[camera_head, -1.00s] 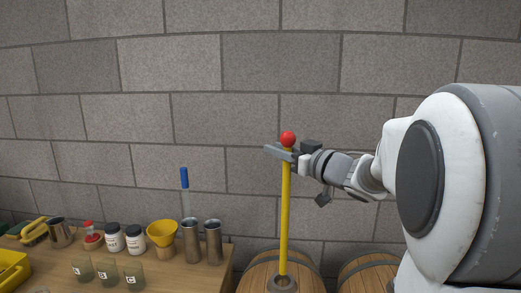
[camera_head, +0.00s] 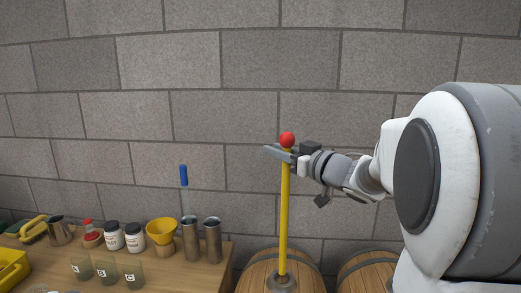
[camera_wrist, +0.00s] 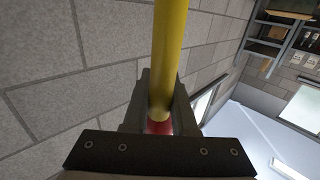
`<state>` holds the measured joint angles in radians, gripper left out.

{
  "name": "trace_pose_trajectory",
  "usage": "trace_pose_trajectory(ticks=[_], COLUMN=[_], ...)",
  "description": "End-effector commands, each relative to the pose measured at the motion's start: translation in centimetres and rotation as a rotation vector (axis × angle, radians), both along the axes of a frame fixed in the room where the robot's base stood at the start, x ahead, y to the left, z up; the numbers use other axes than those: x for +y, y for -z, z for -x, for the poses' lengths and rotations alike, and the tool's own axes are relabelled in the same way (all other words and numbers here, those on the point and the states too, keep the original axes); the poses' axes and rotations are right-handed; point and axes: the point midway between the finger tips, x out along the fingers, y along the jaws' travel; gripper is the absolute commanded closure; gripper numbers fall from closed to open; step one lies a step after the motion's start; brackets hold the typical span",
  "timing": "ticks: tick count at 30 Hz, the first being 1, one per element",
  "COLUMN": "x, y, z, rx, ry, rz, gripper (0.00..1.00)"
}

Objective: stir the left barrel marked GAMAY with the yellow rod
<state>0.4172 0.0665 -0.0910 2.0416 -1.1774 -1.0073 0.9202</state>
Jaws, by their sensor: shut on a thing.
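The yellow rod (camera_head: 284,215) stands upright with a red ball (camera_head: 287,139) at its top. My gripper (camera_head: 281,152) is shut on the rod just below the ball. The rod's lower end goes into the dark ring on top of the left barrel (camera_head: 255,272); its tip is hidden inside. No GAMAY marking shows. In the wrist view, the rod (camera_wrist: 170,50) runs between the fingers, with part of the red ball (camera_wrist: 160,127) visible.
A second barrel (camera_head: 368,272) stands to the right, partly behind my arm. A wooden table (camera_head: 185,275) at left holds metal cylinders (camera_head: 213,241), a yellow funnel (camera_head: 161,232), white jars (camera_head: 134,238), glass beakers (camera_head: 107,272) and a yellow bin (camera_head: 12,268). A stone wall (camera_head: 270,70) stands behind.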

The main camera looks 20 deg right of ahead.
Motion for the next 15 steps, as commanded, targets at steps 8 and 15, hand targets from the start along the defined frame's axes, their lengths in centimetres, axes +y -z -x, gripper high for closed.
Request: trace_pose_trajectory(ticks=[8, 15], x=[-0.01, -0.01], y=[0.00, 0.35], z=[0.02, 0.02], rx=[0.000, 0.000], ry=[0.000, 0.000], rz=[0.001, 0.000], gripper=[1.00, 1.00])
